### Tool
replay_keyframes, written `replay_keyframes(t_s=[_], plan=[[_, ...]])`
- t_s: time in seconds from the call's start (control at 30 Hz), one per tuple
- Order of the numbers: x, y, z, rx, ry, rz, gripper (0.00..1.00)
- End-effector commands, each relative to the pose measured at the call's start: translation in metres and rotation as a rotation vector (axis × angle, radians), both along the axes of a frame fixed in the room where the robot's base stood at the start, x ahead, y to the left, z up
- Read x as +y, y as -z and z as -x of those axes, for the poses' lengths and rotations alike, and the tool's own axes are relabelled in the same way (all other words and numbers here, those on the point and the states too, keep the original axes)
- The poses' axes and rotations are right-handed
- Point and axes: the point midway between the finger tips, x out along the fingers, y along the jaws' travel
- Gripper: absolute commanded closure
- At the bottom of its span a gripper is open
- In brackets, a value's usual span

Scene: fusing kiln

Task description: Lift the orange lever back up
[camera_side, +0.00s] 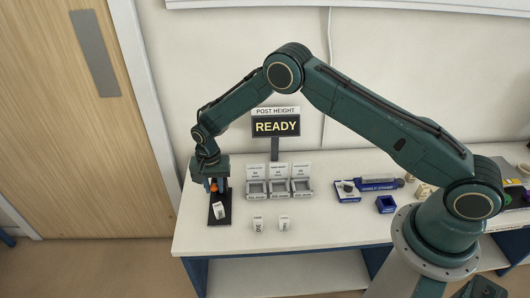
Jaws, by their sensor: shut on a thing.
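The orange lever (213,187) shows as a small orange spot at the left end of the table, above a black base plate (212,222). My gripper (214,188) points down over the plate, with its fingers around the orange part and shut on it. The gripper hides most of the lever, so I cannot tell its exact angle. A white labelled block (219,210) is on the plate just in front of the gripper.
A post-height sign reading READY (276,126) stands behind several grey trays (277,188). Two white labelled blocks (258,223) (284,223) stand in front of them. A blue box (386,204) is to the right. The front table strip is clear.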

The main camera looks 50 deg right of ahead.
Motion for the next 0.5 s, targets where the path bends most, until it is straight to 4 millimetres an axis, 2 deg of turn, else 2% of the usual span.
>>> replay_keyframes(t_s=[0.5], plan=[[-0.0057,-0.0088,-0.0064,-0.004,0.002,0.001,0.86]])
